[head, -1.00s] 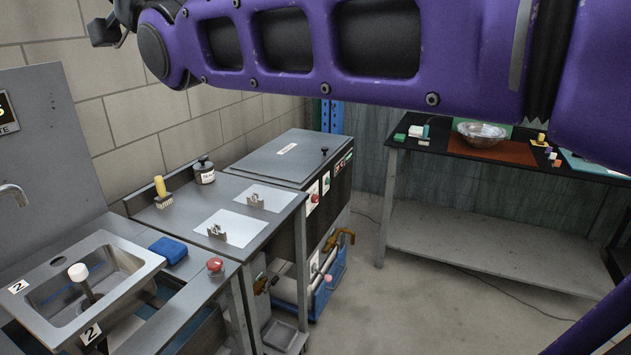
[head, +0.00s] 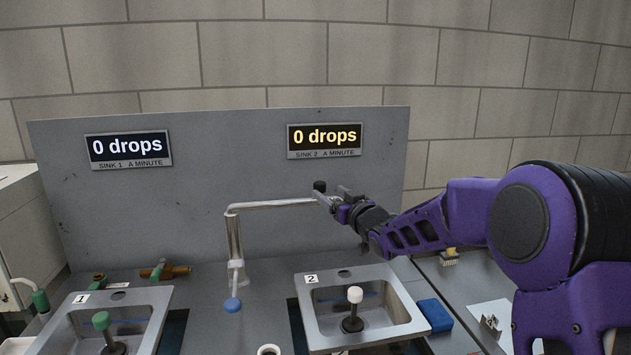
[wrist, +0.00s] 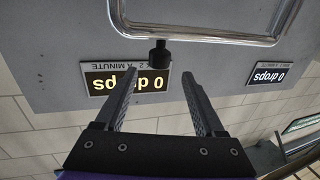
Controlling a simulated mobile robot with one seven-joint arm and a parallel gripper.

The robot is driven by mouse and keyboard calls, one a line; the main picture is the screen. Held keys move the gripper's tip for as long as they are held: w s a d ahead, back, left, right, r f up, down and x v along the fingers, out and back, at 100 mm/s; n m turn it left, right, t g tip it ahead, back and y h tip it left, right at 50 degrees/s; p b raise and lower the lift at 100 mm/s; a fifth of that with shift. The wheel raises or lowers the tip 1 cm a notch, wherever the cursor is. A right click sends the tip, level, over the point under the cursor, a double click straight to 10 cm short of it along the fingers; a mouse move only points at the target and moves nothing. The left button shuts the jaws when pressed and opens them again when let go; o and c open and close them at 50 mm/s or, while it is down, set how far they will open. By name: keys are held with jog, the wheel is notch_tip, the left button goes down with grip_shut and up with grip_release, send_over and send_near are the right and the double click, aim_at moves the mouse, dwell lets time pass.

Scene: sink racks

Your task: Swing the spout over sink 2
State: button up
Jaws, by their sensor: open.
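The chrome spout (head: 275,204) rises from a post between the two sinks and reaches right. Its free end is partly hidden by my gripper in the head view. In the wrist view the spout (wrist: 200,35) crosses the top as a bent tube, with a black knob (wrist: 160,53) attached. The knob (head: 319,186) also shows at the spout's right end in the head view. My gripper (wrist: 160,75) is open, its fingertips close to the knob on either side; contact cannot be told. Sink 2 (head: 313,325), with a white-topped plug (head: 355,294), is at lower right.
Sink 1 (head: 150,312), with a green-topped plug (head: 101,320), is at left. A blue-ended lever (head: 232,304) hangs below the post. A grey back panel (head: 230,160) carries two displays reading 0 drops. A blue sponge-like block (head: 435,315) lies right of sink 2.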

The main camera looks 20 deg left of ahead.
jog(key=p+x, duration=0.1)
jog(key=x, duration=0.8)
jog(key=shift+w+a, duration=0.2)
jog(key=shift+w, duration=0.15)
grip_shut()
dwell(1.0)
